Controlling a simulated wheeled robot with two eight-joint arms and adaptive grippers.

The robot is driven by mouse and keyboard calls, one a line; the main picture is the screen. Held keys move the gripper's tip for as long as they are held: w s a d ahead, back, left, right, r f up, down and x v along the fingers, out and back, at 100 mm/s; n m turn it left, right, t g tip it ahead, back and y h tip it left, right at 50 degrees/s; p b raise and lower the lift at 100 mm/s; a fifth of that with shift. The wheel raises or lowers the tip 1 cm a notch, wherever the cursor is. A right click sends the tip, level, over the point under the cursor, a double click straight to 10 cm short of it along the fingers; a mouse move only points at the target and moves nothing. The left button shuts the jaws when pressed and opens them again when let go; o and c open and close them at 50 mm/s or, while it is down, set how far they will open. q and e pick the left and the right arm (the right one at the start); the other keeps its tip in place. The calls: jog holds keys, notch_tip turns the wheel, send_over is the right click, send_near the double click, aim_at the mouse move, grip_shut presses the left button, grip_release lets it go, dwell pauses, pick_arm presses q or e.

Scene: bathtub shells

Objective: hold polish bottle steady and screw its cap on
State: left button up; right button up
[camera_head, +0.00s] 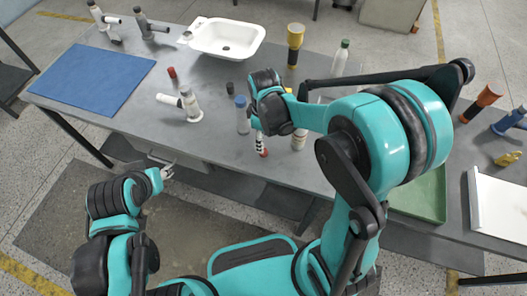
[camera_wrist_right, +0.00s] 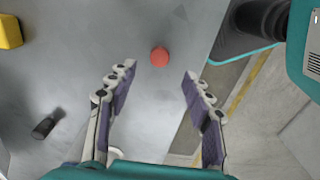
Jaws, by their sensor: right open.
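A small round red cap (camera_wrist_right: 159,57) is on the grey table near its front edge. It also shows in the head view (camera_head: 264,153), just below my right gripper (camera_head: 261,138). In the right wrist view my right gripper (camera_wrist_right: 158,90) is open and empty, its fingers on either side of the line to the cap. I cannot tell which is the polish bottle. My left gripper (camera_head: 167,168) is off the table's front edge; its finger opening is unclear.
A small black cylinder (camera_head: 230,88) stands farther back. A white basin (camera_head: 227,40), a yellow-topped container (camera_head: 295,42) and a green-capped bottle (camera_head: 341,57) are at the back. A blue mat (camera_head: 90,80) lies left. My right arm hides part of the table.

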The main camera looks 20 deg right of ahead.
notch_tip(320, 180, down, 2)
jog(key=shift+f+b, duration=0.1)
jog(key=shift+b, duration=0.25)
notch_tip(320, 180, down, 5)
jog(key=b, duration=0.2)
jog(key=shift+f+b, duration=0.1)
jog(key=shift+b, duration=0.3)
jog(key=c, duration=0.8)
